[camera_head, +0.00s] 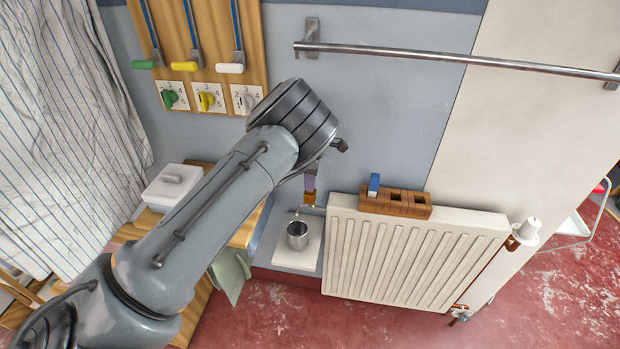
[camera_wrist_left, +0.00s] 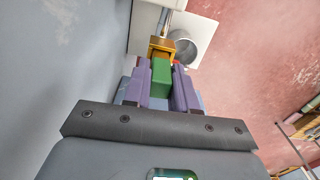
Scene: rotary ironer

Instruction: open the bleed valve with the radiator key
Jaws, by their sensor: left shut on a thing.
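My left gripper (camera_head: 310,180) is shut on a radiator key with a green handle (camera_wrist_left: 161,78), which sits between the purple fingers in the left wrist view. The key's brass-coloured end (camera_wrist_left: 161,47) points away from the fingers. In the head view the brass end (camera_head: 309,198) is just above a small metal spout (camera_head: 303,209) at the upper left corner of the white radiator (camera_head: 410,260). I cannot tell whether the key sits on the bleed valve, which is hidden or too small to make out. My right gripper is not in view.
A metal cup (camera_head: 297,236) stands on a white ledge (camera_head: 292,261) below the spout. A wooden holder (camera_head: 405,208) on the radiator has a blue-handled piece (camera_head: 374,184) and empty slots. A towel rail (camera_head: 430,55) crosses the wall above. A white valve knob (camera_head: 530,228) is at the radiator's right.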

